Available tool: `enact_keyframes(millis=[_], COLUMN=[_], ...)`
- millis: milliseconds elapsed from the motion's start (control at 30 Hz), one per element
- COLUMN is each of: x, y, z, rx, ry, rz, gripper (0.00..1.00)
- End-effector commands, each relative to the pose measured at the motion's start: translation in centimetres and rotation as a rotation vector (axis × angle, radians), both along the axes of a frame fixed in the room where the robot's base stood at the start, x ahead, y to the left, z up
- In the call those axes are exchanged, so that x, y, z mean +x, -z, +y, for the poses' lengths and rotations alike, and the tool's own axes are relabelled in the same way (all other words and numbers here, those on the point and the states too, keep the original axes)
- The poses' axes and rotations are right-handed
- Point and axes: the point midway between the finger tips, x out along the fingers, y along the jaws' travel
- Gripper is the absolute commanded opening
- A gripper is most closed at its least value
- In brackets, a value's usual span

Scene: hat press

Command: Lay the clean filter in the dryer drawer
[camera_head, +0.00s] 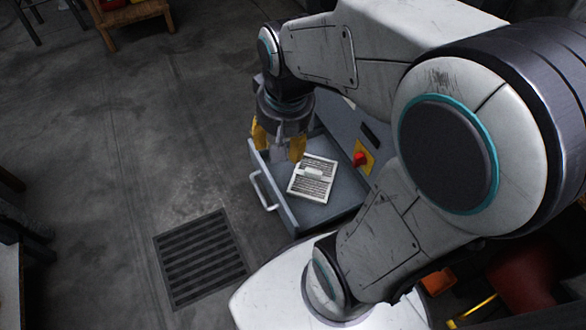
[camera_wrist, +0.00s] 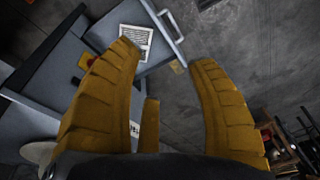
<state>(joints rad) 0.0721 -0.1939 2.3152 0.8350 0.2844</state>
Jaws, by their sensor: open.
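The clean filter (camera_head: 313,178), a white-framed panel with grey slats and a raised bar across it, lies flat inside the pulled-out grey dryer drawer (camera_head: 287,216). The filter also shows near the top of the wrist view (camera_wrist: 136,40), beyond my fingertips. My gripper (camera_head: 279,150) has yellow fingers and hangs over the drawer, beside the filter on its left. In the wrist view its fingers (camera_wrist: 168,58) are spread wide, with nothing between them, and apart from the filter. My arm hides part of the dryer behind the drawer.
The drawer's handle (camera_head: 262,190) faces left. A red knob on a yellow plate (camera_head: 361,159) sits on the dryer's top. A floor grate (camera_head: 201,258) lies at the lower left. A wooden stool (camera_head: 130,14) stands far back.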

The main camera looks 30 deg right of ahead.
Motion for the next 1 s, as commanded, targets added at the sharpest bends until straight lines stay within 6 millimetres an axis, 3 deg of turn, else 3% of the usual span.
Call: enact_keyframes(millis=[100,200,400,1000], x=[-3.0,-4.8,-7.0,-7.4], y=[-0.5,-0.6,-0.4,-0.8], z=[0.9,1.4,1.8,1.8], rx=[-0.022,-0.037,-0.054,-0.06], ry=[-0.138,-0.227,-0.332,-0.358], rz=[-0.013,-0.021,-0.026,-0.029], gripper=[0.51,0.51,0.51,0.51])
